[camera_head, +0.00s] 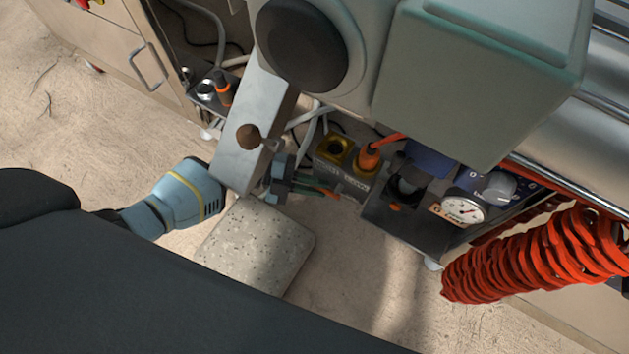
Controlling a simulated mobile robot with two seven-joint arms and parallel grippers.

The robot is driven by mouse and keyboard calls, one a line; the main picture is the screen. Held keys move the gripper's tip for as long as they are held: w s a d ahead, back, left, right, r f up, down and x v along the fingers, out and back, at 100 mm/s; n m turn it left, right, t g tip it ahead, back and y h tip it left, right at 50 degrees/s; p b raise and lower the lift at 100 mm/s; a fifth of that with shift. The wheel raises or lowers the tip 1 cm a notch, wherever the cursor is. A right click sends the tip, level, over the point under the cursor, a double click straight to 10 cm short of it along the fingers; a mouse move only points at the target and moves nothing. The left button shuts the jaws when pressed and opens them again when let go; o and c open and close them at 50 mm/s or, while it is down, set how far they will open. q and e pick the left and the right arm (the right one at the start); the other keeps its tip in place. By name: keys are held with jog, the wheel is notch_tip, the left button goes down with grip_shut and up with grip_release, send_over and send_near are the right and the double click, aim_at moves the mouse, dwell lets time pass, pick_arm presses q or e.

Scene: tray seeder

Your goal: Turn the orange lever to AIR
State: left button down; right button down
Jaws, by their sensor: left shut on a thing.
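My left gripper (312,187) comes in from the left on a light blue wrist with a yellow stripe. Its narrow fingers are shut on the orange lever (327,191), which shows only as a thin orange strip at the fingertips. The lever is at the lower side of a dark valve block (348,179) with small pale lettering. The lettering is too small to read, so I cannot tell which mark the lever points to. My right gripper is not in view.
A grey metal bracket (254,135) hangs close above my left wrist. An orange plug (368,158) and a pressure gauge (463,208) sit to the right. A coiled orange hose (540,258) hangs at the right. A speckled slab (256,245) lies on the floor below.

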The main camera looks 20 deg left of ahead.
pick_arm(q)
jog(key=shift+w+r+y+p, duration=0.25)
jog(key=shift+r+y+p, duration=0.1)
jog(key=shift+y+p, duration=0.15)
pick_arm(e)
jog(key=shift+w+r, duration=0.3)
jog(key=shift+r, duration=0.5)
pick_arm(q)
jog(key=shift+a, duration=0.1)
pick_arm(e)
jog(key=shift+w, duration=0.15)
pick_arm(q)
jog(key=c, duration=1.7)
grip_release()
jog(key=shift+f, duration=0.1)
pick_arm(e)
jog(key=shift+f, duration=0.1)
pick_arm(q)
jog(key=shift+s, duration=0.1)
